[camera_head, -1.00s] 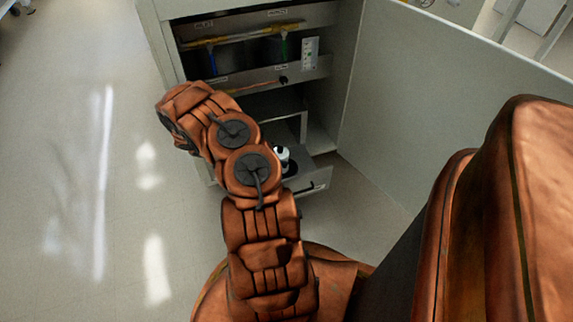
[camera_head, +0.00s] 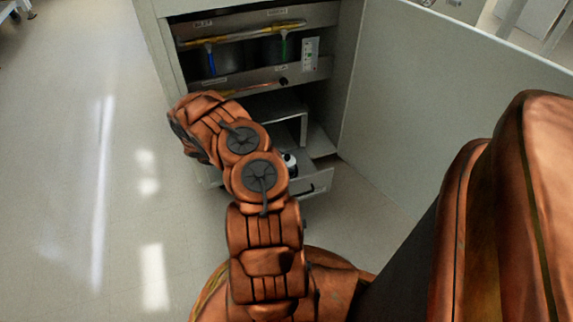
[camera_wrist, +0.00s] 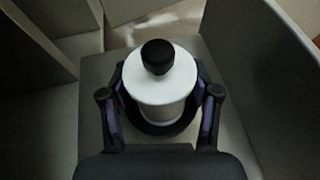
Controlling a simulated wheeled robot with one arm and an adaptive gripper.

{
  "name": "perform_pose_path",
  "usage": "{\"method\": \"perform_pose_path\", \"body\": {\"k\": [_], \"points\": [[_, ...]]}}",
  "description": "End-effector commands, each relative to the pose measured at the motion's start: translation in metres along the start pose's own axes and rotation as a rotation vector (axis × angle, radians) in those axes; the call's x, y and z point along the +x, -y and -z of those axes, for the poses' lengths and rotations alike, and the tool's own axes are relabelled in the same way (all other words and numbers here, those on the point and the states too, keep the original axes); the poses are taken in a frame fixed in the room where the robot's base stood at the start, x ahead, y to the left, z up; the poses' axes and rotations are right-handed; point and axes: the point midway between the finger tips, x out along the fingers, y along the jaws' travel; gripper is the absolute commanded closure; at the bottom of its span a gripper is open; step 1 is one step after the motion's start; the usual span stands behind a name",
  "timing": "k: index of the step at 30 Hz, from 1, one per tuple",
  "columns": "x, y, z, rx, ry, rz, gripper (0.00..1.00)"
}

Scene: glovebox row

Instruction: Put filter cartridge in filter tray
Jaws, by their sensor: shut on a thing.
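The filter cartridge is a white cylinder with a black knob on top. In the wrist view the cartridge (camera_wrist: 160,88) stands between the two fingers of my gripper (camera_wrist: 160,112), which is shut on it. A dark ring shows around its lower end; I cannot tell whether the base is seated in it. In the head view only a small part of the cartridge (camera_head: 290,161) shows beside my arm, over a pulled-out grey drawer (camera_head: 317,187), which seems to be the filter tray. My arm hides my gripper there.
The grey cabinet (camera_head: 345,60) stands open, with shelves above the drawer. A yellow bar (camera_head: 245,34) and a small white panel (camera_head: 310,52) are on the upper part. A large open door (camera_head: 430,90) bounds the right side. The floor at left is clear.

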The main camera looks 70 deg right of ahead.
Motion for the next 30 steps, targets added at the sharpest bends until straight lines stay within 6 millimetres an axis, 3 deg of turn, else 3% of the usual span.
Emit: {"method": "perform_pose_path", "body": {"k": [4, 5, 11, 25, 30], "points": [[0.002, 0.000, 0.005, 0.000, 0.000, 0.000, 0.76], [0.001, 0.000, 0.004, 0.000, 0.000, 0.000, 0.35], [0.001, 0.000, 0.003, 0.000, 0.000, 0.000, 0.14], [-0.003, 0.000, -0.006, 0.001, 0.000, 0.000, 0.13], [-0.031, 0.000, -0.005, 0.000, 0.001, -0.002, 0.13]]}}
